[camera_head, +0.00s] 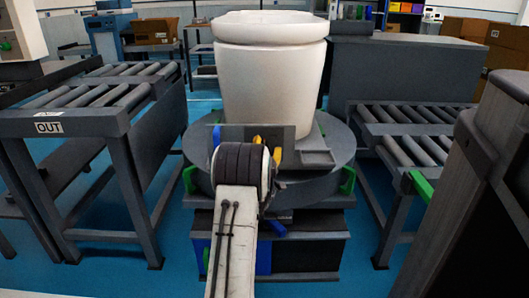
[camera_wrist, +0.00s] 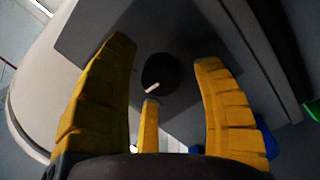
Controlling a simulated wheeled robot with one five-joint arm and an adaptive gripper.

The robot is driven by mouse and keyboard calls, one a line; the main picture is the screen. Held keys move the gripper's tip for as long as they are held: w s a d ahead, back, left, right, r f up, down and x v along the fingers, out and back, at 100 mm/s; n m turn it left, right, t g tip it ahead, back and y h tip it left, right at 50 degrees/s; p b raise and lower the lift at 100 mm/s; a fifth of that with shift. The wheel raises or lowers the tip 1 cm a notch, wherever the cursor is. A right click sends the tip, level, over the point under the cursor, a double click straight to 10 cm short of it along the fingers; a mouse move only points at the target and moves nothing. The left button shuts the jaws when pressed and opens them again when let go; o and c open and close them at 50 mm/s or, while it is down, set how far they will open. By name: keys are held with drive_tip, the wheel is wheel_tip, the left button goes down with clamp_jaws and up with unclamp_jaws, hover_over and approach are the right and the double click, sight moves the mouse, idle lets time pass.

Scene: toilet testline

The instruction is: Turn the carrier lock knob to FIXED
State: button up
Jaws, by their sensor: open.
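The carrier lock knob (camera_wrist: 160,72) is a round black knob with a short white pointer mark, set on a grey panel (camera_wrist: 185,35) in the wrist view. My gripper (camera_wrist: 165,55) has yellow ribbed fingers. They are spread apart, one to the left and one to the right of the knob, with a third finger below it. No finger visibly touches the knob. In the head view, my gripper (camera_head: 267,148) is at the front of the round carrier, partly hidden by my arm, and the knob is hidden. No FIXED lettering is readable.
A white toilet (camera_head: 268,75) stands on the round grey carrier (camera_head: 335,160). Roller conveyors flank it, one with an OUT sign (camera_head: 49,128) at left and another (camera_head: 410,145) at right. Green clamps (camera_head: 348,180) and a blue part (camera_head: 278,229) sit near the carrier's edge.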

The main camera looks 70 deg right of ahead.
drive_tip(key=shift+d, duration=0.25)
drive_tip(key=shift+c, duration=0.3)
drive_tip(key=c, duration=1.2)
drive_tip(key=shift+o, duration=0.2)
